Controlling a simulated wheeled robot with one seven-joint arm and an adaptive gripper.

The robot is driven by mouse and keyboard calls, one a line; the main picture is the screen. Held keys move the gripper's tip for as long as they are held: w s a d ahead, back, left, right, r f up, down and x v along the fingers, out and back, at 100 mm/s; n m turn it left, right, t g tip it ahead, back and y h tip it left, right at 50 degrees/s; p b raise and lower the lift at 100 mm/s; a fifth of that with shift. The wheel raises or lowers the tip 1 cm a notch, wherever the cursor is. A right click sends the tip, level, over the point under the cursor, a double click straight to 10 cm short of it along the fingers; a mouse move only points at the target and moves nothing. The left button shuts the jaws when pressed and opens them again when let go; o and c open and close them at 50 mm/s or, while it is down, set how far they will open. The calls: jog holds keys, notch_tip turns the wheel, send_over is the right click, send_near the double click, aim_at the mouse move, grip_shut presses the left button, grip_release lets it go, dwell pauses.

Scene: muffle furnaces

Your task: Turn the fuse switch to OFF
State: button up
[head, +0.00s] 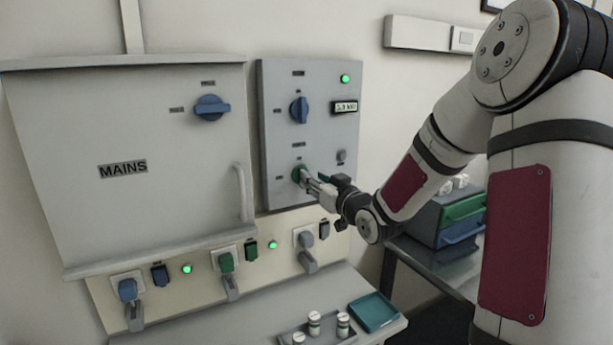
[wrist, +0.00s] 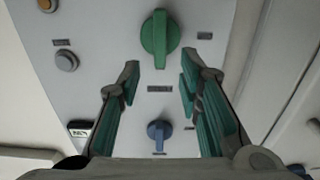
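The grey switch panel (head: 328,120) has a blue rotary knob (head: 299,110) above and a green rotary knob (head: 297,174) below. Their small labels are unreadable, so I cannot tell which one is the fuse switch. In the wrist view, which looks turned upside down, the green knob (wrist: 160,38) is at the top and the blue knob (wrist: 159,132) is below. Both handles stand upright there. My gripper (head: 309,183) is at the green knob in the head view. In the wrist view my gripper (wrist: 159,79) is open and empty, its fingertips apart and just short of the green knob.
The MAINS cabinet (head: 70,205) on the left has another blue knob (head: 212,107) and a protruding handle (head: 241,195). Sockets with plugs and green lamps line the strip below. A lit green lamp (head: 345,78) and small display (head: 345,107) sit on the panel. A teal tray (head: 376,312) lies below.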

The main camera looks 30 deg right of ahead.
jog(key=shift+w, duration=2.45)
grip_shut()
